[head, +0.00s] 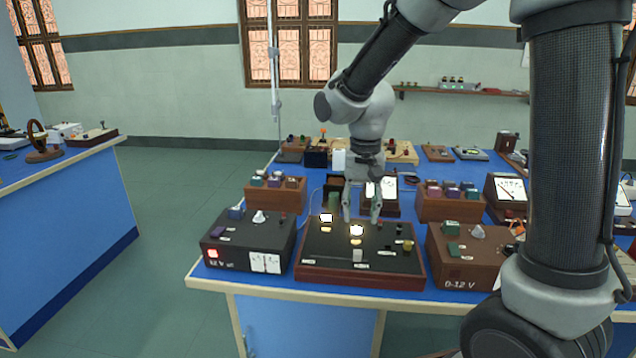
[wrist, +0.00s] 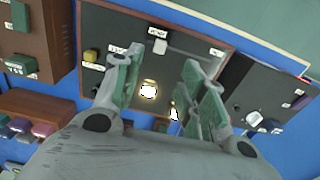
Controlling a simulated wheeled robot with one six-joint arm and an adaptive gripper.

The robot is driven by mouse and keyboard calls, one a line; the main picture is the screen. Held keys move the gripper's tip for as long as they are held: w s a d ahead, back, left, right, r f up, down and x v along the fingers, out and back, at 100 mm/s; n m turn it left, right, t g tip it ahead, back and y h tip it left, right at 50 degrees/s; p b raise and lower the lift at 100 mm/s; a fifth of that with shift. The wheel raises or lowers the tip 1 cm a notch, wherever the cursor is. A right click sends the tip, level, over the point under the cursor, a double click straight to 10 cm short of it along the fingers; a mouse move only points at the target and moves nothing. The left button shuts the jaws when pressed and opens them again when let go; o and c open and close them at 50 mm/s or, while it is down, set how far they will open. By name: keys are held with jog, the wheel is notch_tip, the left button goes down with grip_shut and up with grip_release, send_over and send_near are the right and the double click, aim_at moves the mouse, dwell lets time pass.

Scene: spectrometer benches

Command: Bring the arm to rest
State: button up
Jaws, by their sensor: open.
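My gripper (head: 362,207) hangs from my arm above the dark wooden panel box (head: 320,270) at the front of the blue bench. Its two greenish fingers are apart with nothing between them. In the wrist view my gripper (wrist: 160,75) is open over the same panel (wrist: 205,50), and a lit white lamp (wrist: 148,90) shows beyond the fingers. The head view shows two lit spots on the panel, one at its middle (head: 357,230). I cannot tell whether the fingertips touch the panel.
A black 12 V supply box (head: 235,252) stands left of the panel, its red switch lit. A brown 0-12 V box (head: 450,265) stands to the right. Wooden racks (head: 277,197) and meters stand behind. Another blue bench (head: 70,215) is at far left, with open floor between the benches.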

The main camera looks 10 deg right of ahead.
jog(key=s+d+r+n+t, duration=0.1)
jog(key=s+d+r+t, duration=0.1)
jog(key=s+d+r, duration=0.4)
jog(key=s+d+r+n+t, duration=0.2)
jog(key=s+d+r, duration=0.3)
jog(key=s+d, duration=0.4)
jog(key=s, duration=0.4)
jog(key=shift+r, duration=0.4)
dwell(0.4)
